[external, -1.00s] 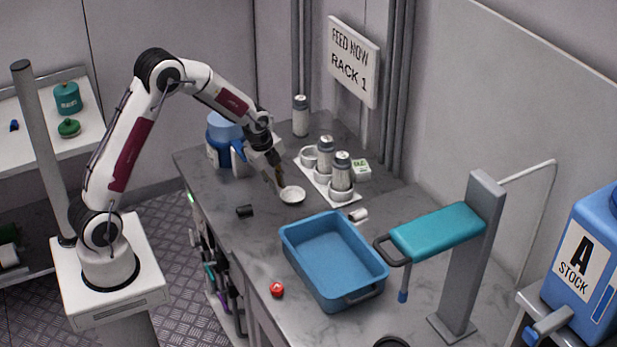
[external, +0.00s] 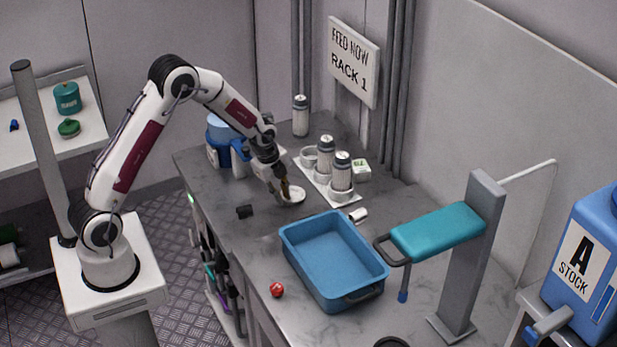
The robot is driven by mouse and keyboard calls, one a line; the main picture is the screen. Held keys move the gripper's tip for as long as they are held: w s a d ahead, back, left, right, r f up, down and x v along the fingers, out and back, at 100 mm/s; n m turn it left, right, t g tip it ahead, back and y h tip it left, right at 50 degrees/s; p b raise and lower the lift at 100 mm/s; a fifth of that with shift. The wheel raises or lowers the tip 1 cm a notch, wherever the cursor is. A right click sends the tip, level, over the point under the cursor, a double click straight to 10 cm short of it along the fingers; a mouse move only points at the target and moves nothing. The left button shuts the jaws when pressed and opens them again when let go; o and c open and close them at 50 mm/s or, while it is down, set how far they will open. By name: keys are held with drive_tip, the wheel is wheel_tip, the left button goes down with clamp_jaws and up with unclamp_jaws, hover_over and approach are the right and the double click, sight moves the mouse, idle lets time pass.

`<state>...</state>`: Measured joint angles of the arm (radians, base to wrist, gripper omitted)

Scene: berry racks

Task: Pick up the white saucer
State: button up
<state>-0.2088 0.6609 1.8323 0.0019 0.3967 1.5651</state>
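The white saucer (external: 297,195) lies on the grey marbled counter, between the blue tub and the white bottle rack. My gripper (external: 285,195) points down at the saucer's left side, with its fingertips at or just over the saucer and hiding part of it. I cannot tell whether the fingers touch the rim or how far apart they are.
The blue tub (external: 291,251) stands in front of the saucer. A white rack (external: 345,198) with bottles (external: 342,172) is close behind on the right.

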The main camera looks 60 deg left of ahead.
drive_tip(key=shift+w+f, duration=0.1)
drive_tip(key=shift+f, duration=0.2)
clamp_jaws()
drive_tip(key=shift+r, duration=0.1)
idle(0.4)
wheel_tip(320, 180, up, 10)
idle(0.6)
